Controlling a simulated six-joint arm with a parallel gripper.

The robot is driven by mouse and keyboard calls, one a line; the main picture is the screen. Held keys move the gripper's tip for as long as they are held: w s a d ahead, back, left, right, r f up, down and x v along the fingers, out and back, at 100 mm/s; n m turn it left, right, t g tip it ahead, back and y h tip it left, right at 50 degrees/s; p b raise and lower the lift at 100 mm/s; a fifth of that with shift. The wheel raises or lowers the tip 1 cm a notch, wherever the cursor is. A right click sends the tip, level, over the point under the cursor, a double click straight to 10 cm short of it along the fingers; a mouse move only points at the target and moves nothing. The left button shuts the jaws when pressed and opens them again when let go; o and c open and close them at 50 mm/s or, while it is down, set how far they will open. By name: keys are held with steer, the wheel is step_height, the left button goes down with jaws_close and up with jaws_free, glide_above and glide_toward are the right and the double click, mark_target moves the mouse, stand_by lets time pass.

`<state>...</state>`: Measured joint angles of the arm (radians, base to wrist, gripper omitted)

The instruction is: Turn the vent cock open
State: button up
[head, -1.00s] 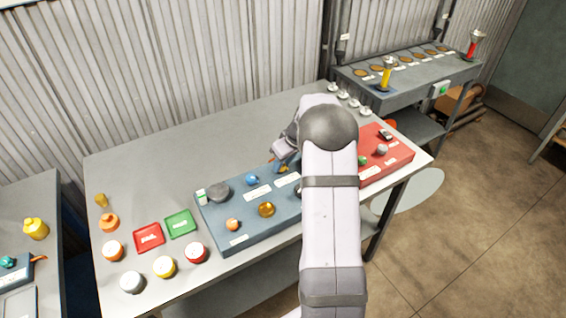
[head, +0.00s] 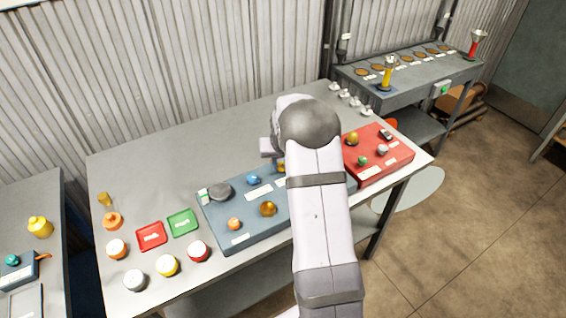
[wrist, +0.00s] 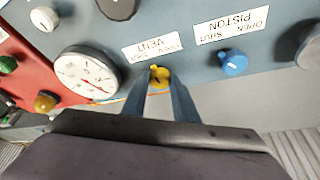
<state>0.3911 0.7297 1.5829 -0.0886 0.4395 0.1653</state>
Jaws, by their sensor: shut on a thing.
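The vent cock is a small yellow knob (wrist: 160,72) on the blue-grey panel (wrist: 200,85), beside a white label (wrist: 153,47) reading VENT with open and shut marks, upside down in the wrist view. My gripper (wrist: 160,86) has its two blue-grey fingers on either side of the knob and is shut on it. In the head view my arm hides most of the gripper; a bit of yellow (head: 281,166) shows beside it. I cannot tell which mark the knob points to.
A blue knob (wrist: 233,63) labelled PISTON sits close by on the panel. A round white gauge (wrist: 85,75) is on the other side. A red panel (head: 375,170) adjoins at the right in the head view. The table (head: 150,185) behind the panel is clear.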

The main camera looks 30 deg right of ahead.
steer(key=m+b, duration=0.2)
steer(key=m+h+b, duration=0.1)
steer(key=shift+w+a+f+g+b, duration=0.15)
steer(key=shift+w+f+g+b, duration=0.15)
steer(key=shift+b, duration=0.1)
steer(key=shift+m+h+b, duration=0.4)
steer(key=shift+m+b, duration=0.6)
steer(key=shift+m, duration=0.1)
steer(key=m, duration=0.1)
steer(key=m+g+b, duration=0.1)
steer(key=shift+w+a+r+m, duration=0.1)
steer(key=shift+r+m, duration=0.15)
steer(key=shift+m, duration=0.05)
steer(key=shift+m+g+h+b, duration=0.45)
steer(key=shift+m+g, duration=0.25)
steer(key=shift+m, duration=0.7)
steer(key=shift+r, duration=0.1)
steer(key=o, duration=1.1)
steer(key=shift+c, duration=0.2)
